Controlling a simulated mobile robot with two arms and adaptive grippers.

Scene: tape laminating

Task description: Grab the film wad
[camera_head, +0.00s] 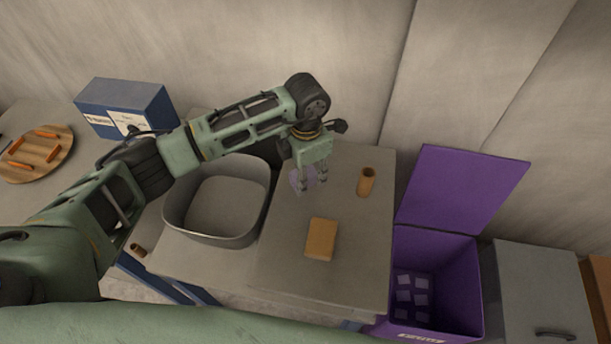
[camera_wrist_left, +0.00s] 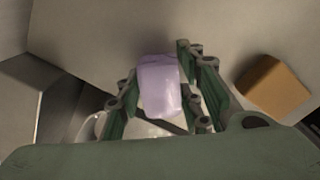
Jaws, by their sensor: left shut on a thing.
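The film wad (camera_head: 297,180) is a pale purple, partly see-through lump at my left gripper (camera_head: 313,184), over the back of the table. In the left wrist view the wad (camera_wrist_left: 160,86) sits between the two fingers of the left gripper (camera_wrist_left: 163,100). The left gripper is shut on it and points down, with the fingers hiding part of the wad. I cannot tell whether the wad still touches the tabletop. My right gripper is in neither view.
A tan block (camera_head: 321,239) and an upright brown tube (camera_head: 366,181) stand on the table (camera_head: 285,265). A grey basin (camera_head: 172,208) lies to the left. An open purple bin (camera_head: 465,285) holding several pale squares stands right of the table. A blue box (camera_head: 125,103) is at the back left.

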